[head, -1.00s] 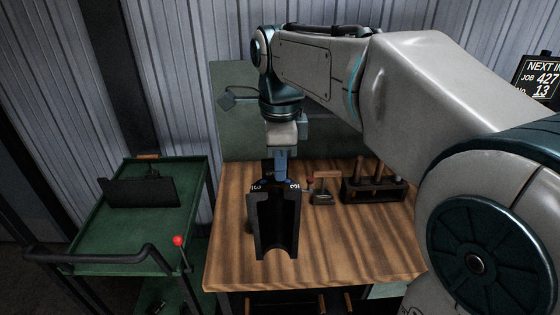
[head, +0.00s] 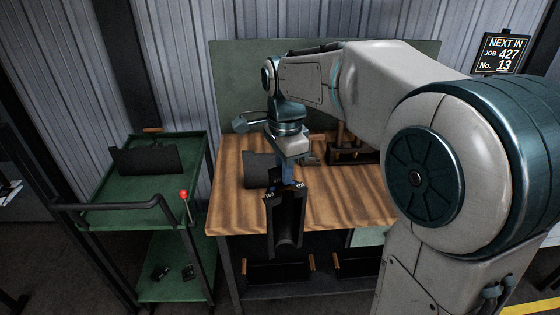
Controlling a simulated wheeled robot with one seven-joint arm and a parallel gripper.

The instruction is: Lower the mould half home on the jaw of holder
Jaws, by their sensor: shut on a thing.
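My gripper (head: 287,182) points down and is shut on the top of a dark mould half (head: 287,222). The mould half hangs upright, with its half-round hollow facing the camera and pale marks on its top edge. It shows in front of the wooden bench's (head: 340,212) front edge, and its lower end overlaps the space below the bench top. No holder jaw can be made out; the mould half and my arm cover part of the bench.
A dark plate-like block (head: 259,170) stands on the bench behind the mould half. A dark rack with wooden handles (head: 350,152) is at the bench's back. A green trolley (head: 130,200) with a red-knobbed lever (head: 184,194) stands left. Dark bins (head: 278,271) sit under the bench.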

